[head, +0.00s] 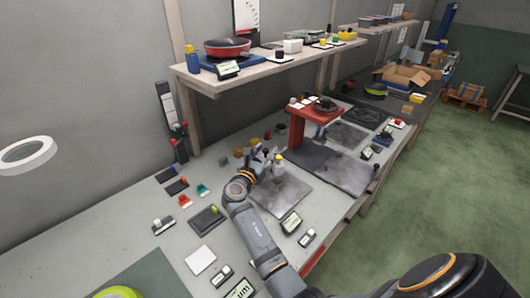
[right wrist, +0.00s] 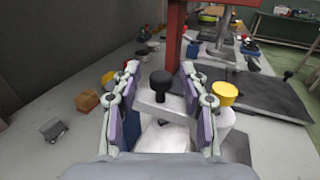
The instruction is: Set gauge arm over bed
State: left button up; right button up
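The gauge arm (right wrist: 172,107) is a pale metal bar with a black knob (right wrist: 161,82) on top, in the right wrist view. A light post with a yellow cap (right wrist: 225,93) stands at its right end; the cap also shows in the head view (head: 279,158). My right gripper (right wrist: 159,78) is open, its two purple-padded fingers on either side of the knob with gaps showing. In the head view my right gripper (head: 262,156) hides most of the gauge arm. A flat grey metal plate (head: 285,197), possibly the bed, lies just in front. My left gripper is not in view.
A red stand (head: 297,128) rises beyond the gripper, with dark plates (head: 347,173) beside it. Small tan blocks (right wrist: 87,101) lie left of the gripper. A shelf (head: 215,82) with a red pan hangs above the bench. Several small devices lie around the front.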

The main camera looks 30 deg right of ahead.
aim_at(265, 150)
jog(key=shift+w+d+r, duration=0.1)
jog(key=shift+d+r, duration=0.05)
jog(key=shift+d, duration=0.05)
notch_tip(265, 150, up, 10)
jog(key=shift+a+f, duration=0.1)
jog(key=shift+f, duration=0.05)
dwell(0.5)
